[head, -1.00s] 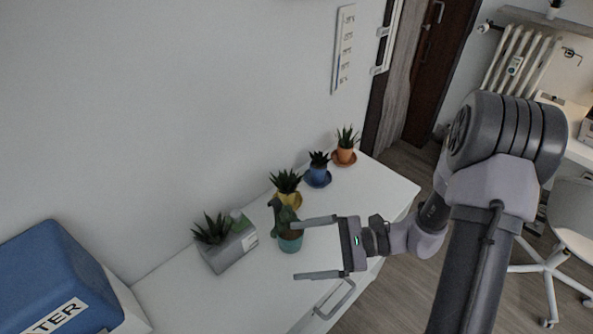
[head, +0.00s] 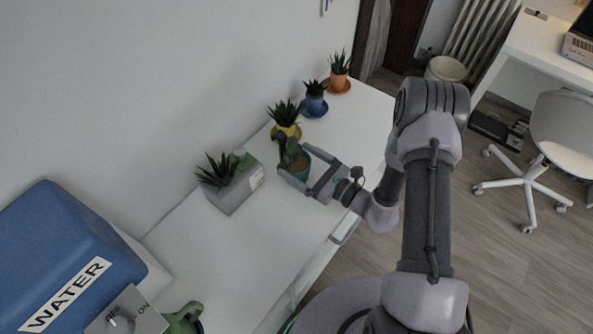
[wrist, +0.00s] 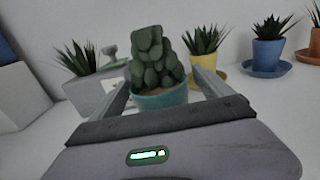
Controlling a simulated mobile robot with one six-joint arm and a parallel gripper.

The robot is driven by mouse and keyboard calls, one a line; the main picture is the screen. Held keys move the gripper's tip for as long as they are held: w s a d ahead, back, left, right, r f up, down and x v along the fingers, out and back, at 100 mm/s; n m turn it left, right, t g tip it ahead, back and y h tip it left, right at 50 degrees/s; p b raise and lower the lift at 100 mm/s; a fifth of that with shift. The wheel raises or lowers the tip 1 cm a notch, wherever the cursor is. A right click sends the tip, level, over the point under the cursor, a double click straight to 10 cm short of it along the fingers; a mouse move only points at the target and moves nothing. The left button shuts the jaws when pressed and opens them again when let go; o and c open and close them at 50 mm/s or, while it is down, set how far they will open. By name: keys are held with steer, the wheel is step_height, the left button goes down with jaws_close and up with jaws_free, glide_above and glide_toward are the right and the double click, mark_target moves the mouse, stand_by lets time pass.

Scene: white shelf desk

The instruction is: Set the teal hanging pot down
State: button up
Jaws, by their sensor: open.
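The teal pot (head: 296,173) with a lumpy dark green succulent is on the white desk (head: 243,238), in front of the yellow pot. It appears upright in the wrist view (wrist: 161,101), though my gripper's body hides its base there, so contact with the desk cannot be seen. My gripper (head: 292,158) is open, with one finger on each side of the teal pot. In the wrist view the fingers (wrist: 162,82) flank the pot, with a narrow gap visible on the right side.
A grey planter (head: 238,190) stands left of the teal pot. A yellow pot (head: 288,131), a blue pot (head: 315,104) and an orange pot (head: 339,82) line the wall side. A blue water box (head: 70,250) is at lower left.

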mark_target(285, 153)
steer(key=x, duration=0.4)
steer(key=shift+a+r+b, duration=0.1)
steer(key=shift+r+b, duration=0.05)
steer(key=shift+b, duration=0.25)
jaws_close()
steer(key=shift+r, duration=0.15)
